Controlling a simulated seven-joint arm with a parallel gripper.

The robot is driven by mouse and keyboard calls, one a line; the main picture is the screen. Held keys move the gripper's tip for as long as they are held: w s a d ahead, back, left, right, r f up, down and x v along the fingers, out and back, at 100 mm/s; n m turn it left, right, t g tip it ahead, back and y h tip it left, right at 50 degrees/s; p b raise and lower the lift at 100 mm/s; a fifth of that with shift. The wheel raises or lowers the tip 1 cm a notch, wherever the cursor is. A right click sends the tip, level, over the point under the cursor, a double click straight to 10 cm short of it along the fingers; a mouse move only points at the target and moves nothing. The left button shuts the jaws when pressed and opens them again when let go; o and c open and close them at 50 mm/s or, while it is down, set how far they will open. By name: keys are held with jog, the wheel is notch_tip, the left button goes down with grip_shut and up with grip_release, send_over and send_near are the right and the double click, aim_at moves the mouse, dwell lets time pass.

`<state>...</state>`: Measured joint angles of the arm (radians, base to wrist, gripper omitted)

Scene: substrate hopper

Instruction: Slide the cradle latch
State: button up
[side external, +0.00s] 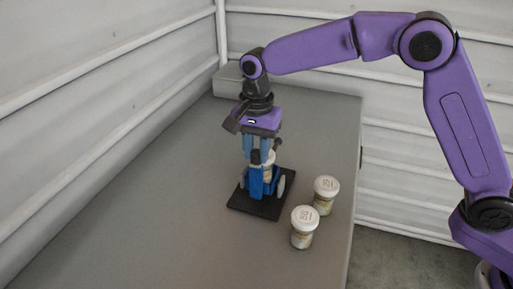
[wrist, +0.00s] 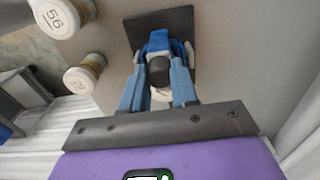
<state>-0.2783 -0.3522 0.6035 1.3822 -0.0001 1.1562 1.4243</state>
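The cradle is a blue holder (side external: 256,182) upright on a black base plate (side external: 247,207), with pale discs at its sides. A white-capped jar (side external: 268,170) stands in it, partly hidden by the blue parts. A dark round knob (wrist: 159,71), possibly the latch, sits at the top of the cradle. My gripper (side external: 259,158) points straight down over the cradle. Its two blue fingers are apart, one on each side of the knob in the wrist view (wrist: 159,64). I cannot tell whether they touch it. The fingertips are partly hidden against the blue holder.
Two white-capped jars, a nearer one (side external: 303,229) and a farther one (side external: 325,195), stand on the grey table (side external: 150,220) right of the base plate. The table's right edge is close behind them. The table left of the cradle is clear. White ribbed walls stand behind.

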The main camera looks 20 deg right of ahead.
jog(key=shift+a, duration=0.1)
dwell(0.3)
jog(key=shift+s+a, duration=1.1)
jog(key=shift+s, duration=0.05)
jog(key=o, duration=0.7)
jog(key=shift+r, duration=3.55)
jog(key=shift+d, duration=0.1)
